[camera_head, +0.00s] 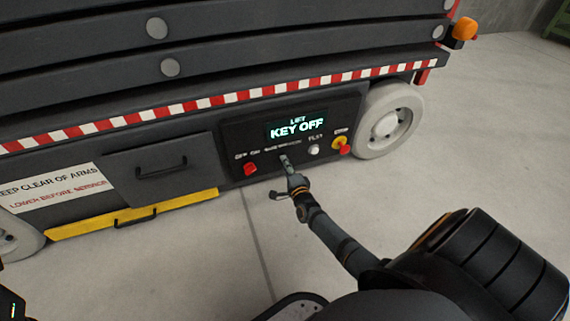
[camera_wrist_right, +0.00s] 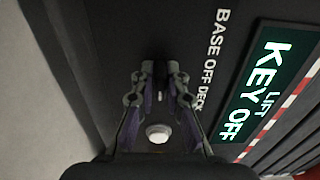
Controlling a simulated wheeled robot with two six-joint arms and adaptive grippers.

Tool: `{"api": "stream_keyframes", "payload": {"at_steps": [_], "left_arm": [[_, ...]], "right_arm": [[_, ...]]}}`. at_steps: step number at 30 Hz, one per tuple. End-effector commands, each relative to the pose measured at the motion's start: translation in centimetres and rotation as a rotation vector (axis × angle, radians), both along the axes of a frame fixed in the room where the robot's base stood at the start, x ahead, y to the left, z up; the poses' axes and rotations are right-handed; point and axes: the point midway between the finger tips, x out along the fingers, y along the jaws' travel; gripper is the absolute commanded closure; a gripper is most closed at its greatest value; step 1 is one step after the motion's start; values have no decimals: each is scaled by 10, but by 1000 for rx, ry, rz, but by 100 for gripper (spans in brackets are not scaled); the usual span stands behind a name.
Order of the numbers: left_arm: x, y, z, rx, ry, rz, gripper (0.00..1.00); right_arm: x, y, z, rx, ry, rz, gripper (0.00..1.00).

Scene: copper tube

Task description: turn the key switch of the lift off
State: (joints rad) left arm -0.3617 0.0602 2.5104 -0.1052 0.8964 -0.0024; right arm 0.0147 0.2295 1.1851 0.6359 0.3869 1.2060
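The lift's control panel (camera_head: 250,128) is on the lift's dark side. Its display (camera_head: 297,127) reads "LIFT KEY OFF" and is also in the right wrist view (camera_wrist_right: 262,85). My right gripper (camera_head: 285,160) is at the key switch, below the display. In the wrist view, the fingertips of the right gripper (camera_wrist_right: 160,70) stand close together on either side of the dark key switch (camera_wrist_right: 161,72). The view does not show whether they press on it. The gripper hides most of the key switch in the head view.
A red control (camera_head: 250,169) is left of the key switch. A white button (camera_head: 314,149) and a red stop button (camera_head: 345,149) on yellow are to its right. A wheel (camera_head: 388,121) stands right of the panel. The floor in front is bare concrete.

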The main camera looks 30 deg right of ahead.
Motion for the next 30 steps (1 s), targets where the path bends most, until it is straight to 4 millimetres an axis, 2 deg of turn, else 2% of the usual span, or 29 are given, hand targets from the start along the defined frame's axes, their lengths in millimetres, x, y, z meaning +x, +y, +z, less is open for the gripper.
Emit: {"api": "stream_keyframes", "payload": {"at_steps": [1, 4, 14, 17, 24, 30], "left_arm": [[0, 0, 0, 0, 0, 0, 64], [0, 0, 0, 0, 0, 0, 64], [1, 0, 0, -1, 2, 1, 64], [1, 0, 0, -1, 2, 1, 64], [0, 0, 0, -1, 1, 0, 64], [0, 0, 0, 0, 1, 0, 64]], "right_arm": [[0, 0, -1, 0, 1, 0, 79], [0, 0, -1, 1, 1, 0, 65], [-3, 1, 0, 1, 1, 0, 65], [-16, 4, -1, 0, 2, 1, 65], [-73, 18, -2, 2, 4, 1, 65], [-107, 26, -1, 0, 2, 1, 65]]}}
